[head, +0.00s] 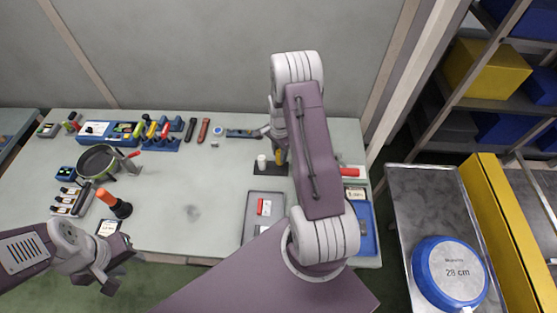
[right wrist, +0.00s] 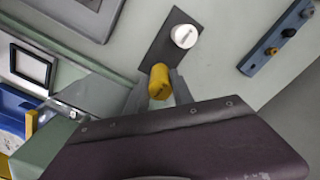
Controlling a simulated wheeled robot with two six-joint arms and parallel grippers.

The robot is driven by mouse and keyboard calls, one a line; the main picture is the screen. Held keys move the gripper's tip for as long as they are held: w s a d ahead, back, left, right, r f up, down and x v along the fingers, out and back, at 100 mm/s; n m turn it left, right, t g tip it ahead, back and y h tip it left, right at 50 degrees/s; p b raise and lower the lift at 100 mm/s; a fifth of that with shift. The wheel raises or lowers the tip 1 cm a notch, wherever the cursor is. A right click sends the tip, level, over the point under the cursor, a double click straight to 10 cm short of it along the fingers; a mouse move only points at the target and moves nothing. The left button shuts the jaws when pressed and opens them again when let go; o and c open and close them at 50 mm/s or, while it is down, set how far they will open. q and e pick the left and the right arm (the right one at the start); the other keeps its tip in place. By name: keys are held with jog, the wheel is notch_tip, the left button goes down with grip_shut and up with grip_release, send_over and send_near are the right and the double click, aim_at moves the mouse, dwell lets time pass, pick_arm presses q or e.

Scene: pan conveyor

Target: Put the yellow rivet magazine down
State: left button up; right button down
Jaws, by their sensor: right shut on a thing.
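The yellow rivet magazine (right wrist: 159,82) is a small yellow cylinder between the two grey fingers of my right gripper (right wrist: 158,92), which is shut on it. In the head view the magazine (head: 278,156) shows as a small yellow patch beside my right arm, which hides most of that gripper. The magazine is at the near end of a dark flat strip (right wrist: 158,50), which also holds a white round piece (right wrist: 185,36). I cannot tell whether the magazine touches the strip. My left gripper (head: 112,268) is at the table's front left edge, its jaw opening unclear.
A grey tray (head: 247,228) with a red-labelled item lies in front of the strip, and a blue tray (head: 369,238) is to its right. A pan (head: 97,160), tools and racks fill the left side. The table's middle is clear. A cart with a blue disc (head: 449,272) stands right.

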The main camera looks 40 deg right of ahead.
aim_at(279, 160)
notch_tip(279, 160, down, 4)
jog(key=shift+s+a+r+p, duration=0.1)
jog(key=shift+r+p, duration=0.05)
jog(key=shift+p, duration=0.2)
jog(key=shift+f, duration=0.2)
jog(key=shift+f, duration=0.1)
jog(key=c, duration=1.1)
grip_release()
jog(key=shift+r, duration=0.3)
notch_tip(279, 160, up, 11)
jog(key=shift+f+b, duration=0.2)
jog(key=shift+b, duration=0.9)
jog(key=shift+r, duration=0.55)
